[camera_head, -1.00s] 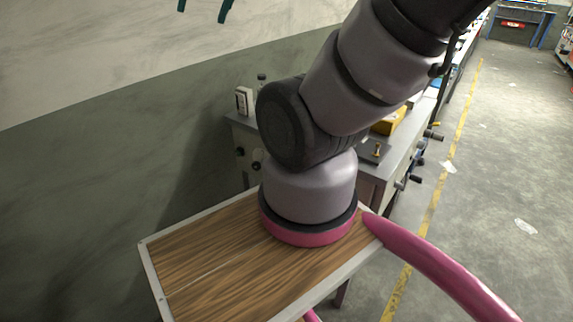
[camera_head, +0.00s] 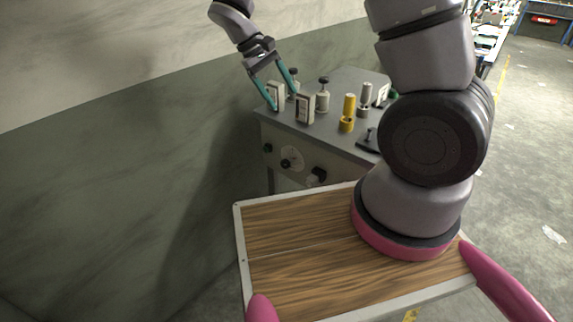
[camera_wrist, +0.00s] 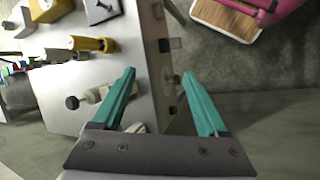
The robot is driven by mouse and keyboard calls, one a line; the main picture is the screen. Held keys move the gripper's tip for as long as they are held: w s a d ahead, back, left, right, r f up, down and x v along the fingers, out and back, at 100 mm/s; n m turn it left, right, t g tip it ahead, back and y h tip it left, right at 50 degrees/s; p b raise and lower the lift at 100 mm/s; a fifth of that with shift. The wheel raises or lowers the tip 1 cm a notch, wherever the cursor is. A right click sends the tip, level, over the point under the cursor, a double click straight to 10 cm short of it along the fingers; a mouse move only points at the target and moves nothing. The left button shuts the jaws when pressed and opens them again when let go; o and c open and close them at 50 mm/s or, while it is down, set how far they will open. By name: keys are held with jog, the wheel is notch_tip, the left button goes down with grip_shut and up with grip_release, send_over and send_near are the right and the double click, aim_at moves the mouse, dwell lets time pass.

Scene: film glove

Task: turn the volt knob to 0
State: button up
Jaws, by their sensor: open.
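A grey cabinet (camera_head: 330,140) stands by the wall, its front panel facing my wooden top. On that panel are a round pale dial with a dark knob (camera_head: 288,163), a black knob (camera_head: 317,176) to its right and a small dark knob (camera_head: 267,148) to its left. I cannot read which is the volt knob. My gripper (camera_head: 286,98) is open and empty, with teal fingers above the cabinet's left end. In the wrist view its fingers (camera_wrist: 158,73) straddle the cabinet's edge. Panel knobs (camera_wrist: 165,46) show edge-on there; no finger is seen gripping one.
Meter blocks (camera_head: 305,107), a yellow post (camera_head: 348,113) and a black-topped post (camera_head: 323,94) stand on the cabinet top near my fingers. The wall (camera_head: 120,150) is close on the left. Open floor (camera_head: 525,180) lies to the right.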

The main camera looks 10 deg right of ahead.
jog(key=a+f+n+t+h, duration=0.1)
jog(key=a+f+n+h, duration=0.15)
jog(key=f, duration=0.55)
jog(key=a+f+n+t+h, duration=0.1)
jog(key=a+f+n+h, duration=0.2)
jog(key=f, duration=0.5)
jog(key=n+t+h, duration=0.4)
jog(key=n+t, duration=0.4)
jog(key=t, duration=0.2)
send_near(284, 165)
jog(key=x, duration=1.1)
grip_shut()
